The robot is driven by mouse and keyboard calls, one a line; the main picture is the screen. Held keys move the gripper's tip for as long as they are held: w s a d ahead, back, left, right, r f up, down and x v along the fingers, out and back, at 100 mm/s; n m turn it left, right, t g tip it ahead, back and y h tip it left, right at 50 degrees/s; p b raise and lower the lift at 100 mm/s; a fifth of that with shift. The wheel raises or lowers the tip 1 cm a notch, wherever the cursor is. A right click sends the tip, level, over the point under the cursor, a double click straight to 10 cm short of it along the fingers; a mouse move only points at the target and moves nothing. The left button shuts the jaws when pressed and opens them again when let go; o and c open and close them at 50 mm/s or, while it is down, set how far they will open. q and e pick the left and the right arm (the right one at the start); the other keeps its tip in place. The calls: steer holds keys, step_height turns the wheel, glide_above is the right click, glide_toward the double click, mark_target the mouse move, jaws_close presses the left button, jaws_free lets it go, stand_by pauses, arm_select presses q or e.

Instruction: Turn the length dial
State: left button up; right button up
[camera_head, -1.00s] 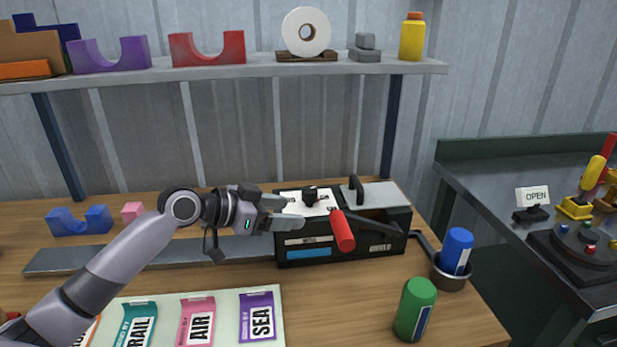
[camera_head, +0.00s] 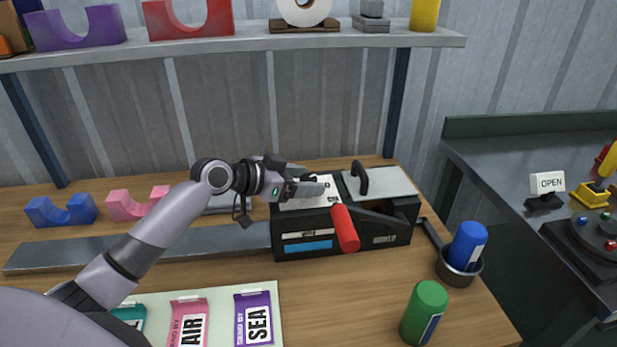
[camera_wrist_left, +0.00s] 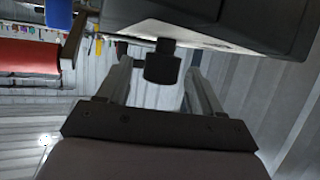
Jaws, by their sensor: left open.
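The black machine (camera_head: 345,240) with a white top panel and a red-handled lever (camera_head: 345,228) stands on the workbench. Its black dial is mostly hidden by my fingers in the head view. In the left wrist view the dial (camera_wrist_left: 162,66) shows clearly as a dark knob on the machine's panel, which appears overhead. My left gripper (camera_head: 308,180) is open over the panel. In the left wrist view its fingers (camera_wrist_left: 160,85) stand on either side of the dial, with a gap visible around it. My right gripper is not in view.
A grey rail (camera_head: 130,250) runs left from the machine. Blue (camera_head: 62,210) and pink (camera_head: 130,204) cradles stand behind it. A label board (camera_head: 225,325) lies in front.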

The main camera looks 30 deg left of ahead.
arm_select(q)
steer(key=shift+x, duration=0.75)
steer(key=c, duration=1)
steer(key=shift+r, duration=0.1)
